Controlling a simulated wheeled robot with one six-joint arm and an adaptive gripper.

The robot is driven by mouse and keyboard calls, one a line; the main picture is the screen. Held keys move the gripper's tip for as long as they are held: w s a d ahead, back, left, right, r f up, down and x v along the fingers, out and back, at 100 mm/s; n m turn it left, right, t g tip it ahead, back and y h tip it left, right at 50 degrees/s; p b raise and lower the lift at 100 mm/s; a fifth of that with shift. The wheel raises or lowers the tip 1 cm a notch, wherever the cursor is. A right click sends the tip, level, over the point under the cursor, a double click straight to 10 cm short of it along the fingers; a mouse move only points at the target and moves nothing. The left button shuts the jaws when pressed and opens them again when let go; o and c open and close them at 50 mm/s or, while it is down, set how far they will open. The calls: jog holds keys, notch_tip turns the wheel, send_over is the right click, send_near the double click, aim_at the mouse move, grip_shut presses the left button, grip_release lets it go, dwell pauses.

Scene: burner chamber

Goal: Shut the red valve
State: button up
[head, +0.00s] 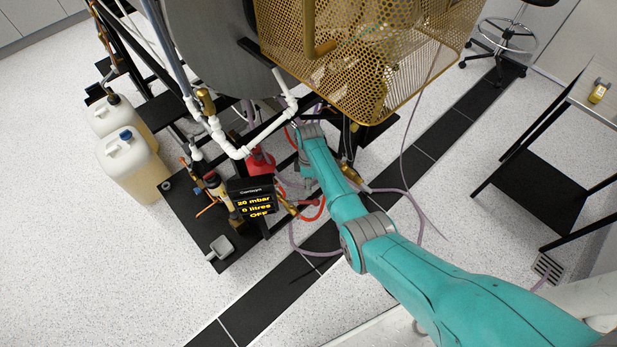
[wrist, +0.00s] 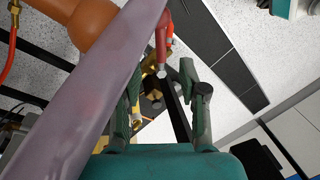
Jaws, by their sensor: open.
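A red lever handle (wrist: 162,35), which looks like the red valve's, shows at the top middle of the wrist view, with a pale nut at its lower end. Brass fittings (wrist: 152,92) lie just below it, partly hidden. My gripper (wrist: 165,95) is open, with its two dark green fingers on either side of the brass fittings and nothing clearly held between them. I cannot tell how far the fingers are from the handle. In the head view a small red part (head: 309,202) shows beside the brass pipework, low by my arm; my fingers are hard to make out there.
A thick lilac hose (wrist: 75,100) crosses close in front of the wrist camera. A brass mesh cage (head: 350,65) overhangs my arm's end.

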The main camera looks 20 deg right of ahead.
jog(key=shift+w+d+r, duration=0.1)
jog(key=shift+w+r, duration=0.05)
jog(key=shift+r, duration=0.8)
jog(key=shift+w+d+r, duration=0.1)
jog(key=shift+w+r, duration=0.05)
jog(key=shift+r, duration=0.8)
